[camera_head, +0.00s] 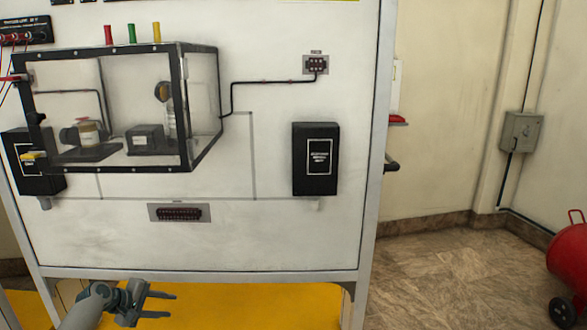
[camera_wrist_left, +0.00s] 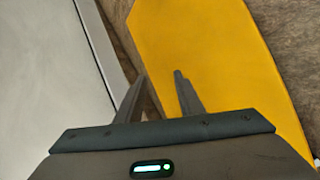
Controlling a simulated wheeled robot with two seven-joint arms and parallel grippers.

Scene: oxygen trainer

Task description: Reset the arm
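My left gripper (camera_head: 160,304) is low in the head view, in front of the lower edge of the white trainer panel (camera_head: 240,235) and over the yellow floor area. Its two fingers are apart with nothing between them. The left wrist view also shows the left gripper (camera_wrist_left: 160,76), with its fingers spread over brown floor and the yellow surface. My right gripper is not in either view.
A black-framed clear box (camera_head: 183,110) with equipment inside is on the panel. Black boxes flank it, one at the right (camera_head: 316,160). A yellow surface (camera_head: 230,303) lies below. A red wheeled tank (camera_head: 570,258) stands at far right. Floor between is clear.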

